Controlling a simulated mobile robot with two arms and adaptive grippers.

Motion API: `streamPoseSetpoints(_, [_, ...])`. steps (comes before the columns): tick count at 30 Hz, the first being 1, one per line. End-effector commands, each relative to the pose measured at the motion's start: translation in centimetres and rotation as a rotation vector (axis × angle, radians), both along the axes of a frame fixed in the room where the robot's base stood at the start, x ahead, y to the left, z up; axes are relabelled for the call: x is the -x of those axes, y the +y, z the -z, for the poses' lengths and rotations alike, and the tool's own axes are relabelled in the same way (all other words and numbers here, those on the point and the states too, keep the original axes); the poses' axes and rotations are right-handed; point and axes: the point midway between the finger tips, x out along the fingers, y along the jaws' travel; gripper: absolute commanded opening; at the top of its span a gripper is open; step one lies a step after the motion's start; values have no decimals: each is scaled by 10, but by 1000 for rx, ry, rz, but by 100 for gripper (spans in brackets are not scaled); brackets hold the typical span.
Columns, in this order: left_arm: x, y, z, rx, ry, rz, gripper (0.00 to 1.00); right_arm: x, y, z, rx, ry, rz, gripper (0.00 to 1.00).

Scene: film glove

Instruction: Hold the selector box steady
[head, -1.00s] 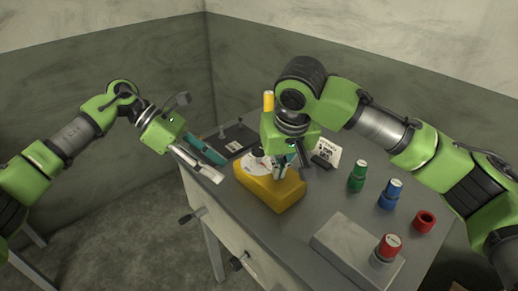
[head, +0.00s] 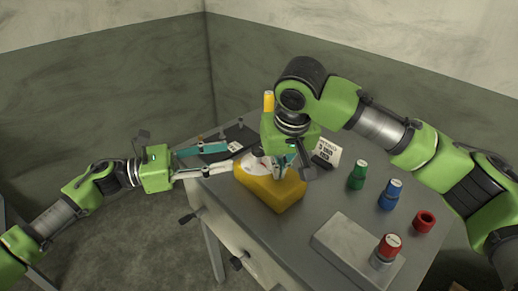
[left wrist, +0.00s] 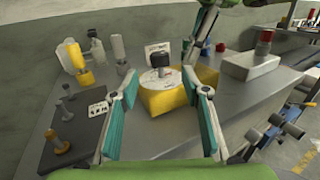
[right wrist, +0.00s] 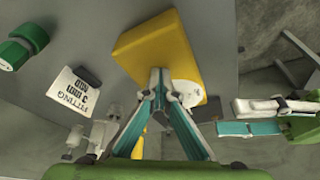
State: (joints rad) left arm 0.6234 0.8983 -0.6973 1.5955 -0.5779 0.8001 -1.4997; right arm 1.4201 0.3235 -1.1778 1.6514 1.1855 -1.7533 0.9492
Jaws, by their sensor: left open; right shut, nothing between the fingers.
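The selector box is a yellow block (head: 268,190) with a white dial on top, on the grey table near its front left edge. It also shows in the left wrist view (left wrist: 165,101) and the right wrist view (right wrist: 148,50). My left gripper (head: 232,159) is open at the box's left side. In the left wrist view its two fingers (left wrist: 163,88) point toward the box, one on each side.
A green cap (head: 357,177), a blue cap (head: 390,195) and a red ring (head: 424,222) stand to the right. A grey box (head: 345,248) with a red knob (head: 389,247) is at the front.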

Motion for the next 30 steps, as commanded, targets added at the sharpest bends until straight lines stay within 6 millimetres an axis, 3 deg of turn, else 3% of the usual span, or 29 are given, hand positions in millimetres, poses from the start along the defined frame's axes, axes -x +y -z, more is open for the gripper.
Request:
streamPoseSetpoints(1, [-3,-11,-1,1,-3,4,42,4,0,8,7,17,-4,0])
streamPoseSetpoints(9, [-21,-62,0,1,-1,3,42,4,0,8,7,17,-4,0])
streamPoseSetpoints(15, [-30,-86,0,-1,-1,2,42,4,0,8,7,17,-4,0])
streamPoseSetpoints(27, [-33,-95,1,-2,1,1,42,4,0,8,7,17,-4,0])
streamPoseSetpoints(28, [-33,-94,1,-2,1,1,40,4,0,8,7,17,-4,0])
streamPoseSetpoints(30, [-33,-94,1,-2,1,1,22,4,0,8,7,17,-4,0])
